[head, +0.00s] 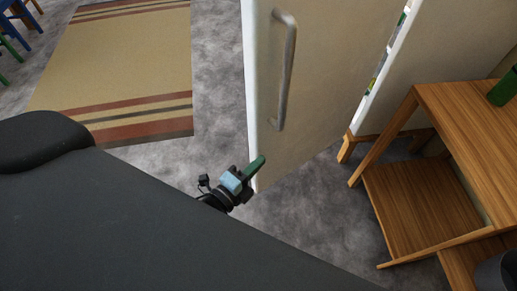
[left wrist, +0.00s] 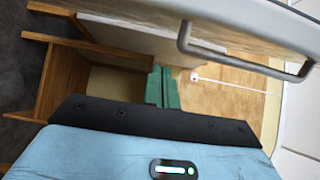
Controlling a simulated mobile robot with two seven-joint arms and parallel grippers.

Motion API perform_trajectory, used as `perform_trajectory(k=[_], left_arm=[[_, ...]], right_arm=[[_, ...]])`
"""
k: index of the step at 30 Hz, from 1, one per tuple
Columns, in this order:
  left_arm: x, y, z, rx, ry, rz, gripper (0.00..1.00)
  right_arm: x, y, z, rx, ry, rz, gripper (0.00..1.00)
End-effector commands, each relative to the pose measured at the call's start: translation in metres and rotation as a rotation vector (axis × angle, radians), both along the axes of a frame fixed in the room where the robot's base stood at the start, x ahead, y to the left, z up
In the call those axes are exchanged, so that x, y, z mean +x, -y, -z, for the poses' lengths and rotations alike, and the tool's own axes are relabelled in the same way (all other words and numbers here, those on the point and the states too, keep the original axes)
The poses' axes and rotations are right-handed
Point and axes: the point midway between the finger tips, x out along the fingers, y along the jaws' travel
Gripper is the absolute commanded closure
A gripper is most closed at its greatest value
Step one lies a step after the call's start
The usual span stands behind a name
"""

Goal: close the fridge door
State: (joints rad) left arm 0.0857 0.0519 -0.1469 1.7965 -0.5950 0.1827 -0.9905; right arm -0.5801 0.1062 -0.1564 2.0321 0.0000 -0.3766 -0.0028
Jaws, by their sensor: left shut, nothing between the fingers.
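The fridge door (head: 330,70) stands ajar in the head view, its handle (head: 286,70) on the face turned to me. Through a narrow gap, some coloured items (head: 383,62) show along the white edge. My left gripper (head: 256,165) is shut and empty, low in front of the door's near bottom edge and below the handle; I cannot tell whether it touches. In the left wrist view, its green fingers (left wrist: 162,88) are together, with the door (left wrist: 250,22) and handle (left wrist: 240,58) above them. My right gripper is not in view.
A wooden shelf table (head: 470,110) stands at the right, with a green object (head: 503,88) on top. A striped rug (head: 130,70) lies at the upper left. Grey floor (head: 215,85) is clear left of the door. Chairs (head: 15,30) stand at the far left.

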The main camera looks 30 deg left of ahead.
Motion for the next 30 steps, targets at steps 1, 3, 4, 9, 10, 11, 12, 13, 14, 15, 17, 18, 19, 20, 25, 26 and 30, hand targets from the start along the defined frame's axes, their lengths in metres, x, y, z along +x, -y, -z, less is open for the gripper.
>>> perform_trajectory(k=[1,3,4,9,10,11,12,13,14,15,17,18,19,20,25,26,30], left_arm=[[0.009,0.002,-0.002,-0.001,0.004,0.0,1.0],[0.021,0.005,-0.002,-0.001,0.005,0.0,1.0],[0.026,0.007,-0.002,-0.001,0.004,0.0,1.0],[0.057,0.015,-0.002,-0.002,0.003,0.0,1.0],[0.063,0.017,-0.002,-0.002,0.003,0.0,1.0],[0.068,0.018,-0.002,-0.003,0.002,0.0,1.0],[0.075,0.02,-0.002,-0.002,0.001,0.0,1.0],[0.08,0.021,-0.002,-0.002,0.001,0.0,1.0],[0.085,0.023,-0.002,-0.001,0.002,0.0,1.0],[0.088,0.017,-0.001,0.003,0.0,0.0,1.0],[0.092,0.008,-0.001,0.004,0.0,0.0,1.0],[0.094,0.003,-0.002,0.003,0.001,0.0,1.0],[0.096,0.001,-0.002,0.002,0.001,0.0,1.0],[0.097,-0.002,-0.001,0.002,0.001,0.0,1.0],[0.102,-0.011,-0.001,0.0,0.0,0.0,1.0],[0.102,-0.012,-0.001,0.0,0.0,0.0,1.0],[0.103,-0.014,0.0,-0.001,-0.001,0.0,1.0]], right_arm=[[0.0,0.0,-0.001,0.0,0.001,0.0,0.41],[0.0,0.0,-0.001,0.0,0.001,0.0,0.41],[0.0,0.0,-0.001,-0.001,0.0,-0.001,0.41],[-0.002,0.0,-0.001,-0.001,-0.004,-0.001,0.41],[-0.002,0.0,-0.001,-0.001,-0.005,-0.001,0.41],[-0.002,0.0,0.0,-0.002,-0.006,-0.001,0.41],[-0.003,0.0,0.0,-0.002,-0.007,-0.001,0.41],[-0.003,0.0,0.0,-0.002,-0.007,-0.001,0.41],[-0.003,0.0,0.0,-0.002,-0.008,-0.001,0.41],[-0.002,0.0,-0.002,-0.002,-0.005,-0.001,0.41],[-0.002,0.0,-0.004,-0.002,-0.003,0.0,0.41],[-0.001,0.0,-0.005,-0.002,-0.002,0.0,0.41],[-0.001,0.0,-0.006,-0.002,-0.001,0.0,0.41],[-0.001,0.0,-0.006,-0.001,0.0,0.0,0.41],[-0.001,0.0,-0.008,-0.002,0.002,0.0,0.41],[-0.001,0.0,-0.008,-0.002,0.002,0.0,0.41],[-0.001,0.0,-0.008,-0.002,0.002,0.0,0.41]])
